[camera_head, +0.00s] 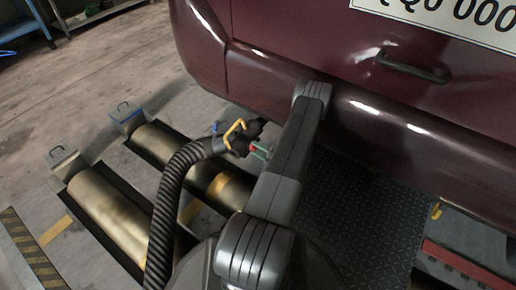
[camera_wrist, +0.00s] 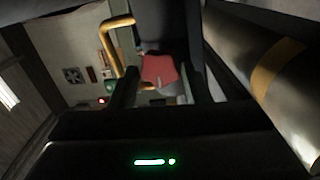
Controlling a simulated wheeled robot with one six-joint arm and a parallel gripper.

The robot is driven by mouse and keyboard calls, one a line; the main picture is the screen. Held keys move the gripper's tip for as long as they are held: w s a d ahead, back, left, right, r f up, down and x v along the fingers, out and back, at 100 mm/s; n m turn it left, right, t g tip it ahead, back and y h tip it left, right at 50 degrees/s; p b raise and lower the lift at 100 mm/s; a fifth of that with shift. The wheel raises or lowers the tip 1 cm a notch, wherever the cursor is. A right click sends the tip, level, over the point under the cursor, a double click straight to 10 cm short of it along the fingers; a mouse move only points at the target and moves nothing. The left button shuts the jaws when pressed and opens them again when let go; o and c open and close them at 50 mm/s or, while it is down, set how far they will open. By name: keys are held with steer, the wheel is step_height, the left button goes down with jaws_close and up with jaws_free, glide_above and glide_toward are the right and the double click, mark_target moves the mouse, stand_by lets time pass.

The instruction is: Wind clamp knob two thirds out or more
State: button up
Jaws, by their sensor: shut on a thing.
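The clamp knob is red and shows in the wrist view (camera_wrist: 160,70), between the two dark fingers of my gripper (camera_wrist: 160,86). The gripper is shut on it. In the head view only a small red bit of the knob (camera_head: 252,148) shows beside my arm, and the gripper is mostly hidden there. The knob sits on the dark nozzle at the end of a ribbed black hose (camera_head: 168,192). A yellow handle (camera_head: 232,131) is on the nozzle; it also shows in the wrist view (camera_wrist: 116,34). I cannot tell how far out the knob stands.
A dark red car's rear bumper (camera_head: 420,125) is close behind the nozzle and my arm. Metal rollers (camera_head: 105,205) lie in the floor at left, with small boxes at their ends. One roller (camera_wrist: 265,75) is at right in the wrist view. Open floor lies at far left.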

steer(key=shift+n, duration=0.8)
steer(key=shift+r, duration=0.1)
stand_by(0.5)
steer(key=o, duration=0.9)
steer(key=shift+o, duration=0.2)
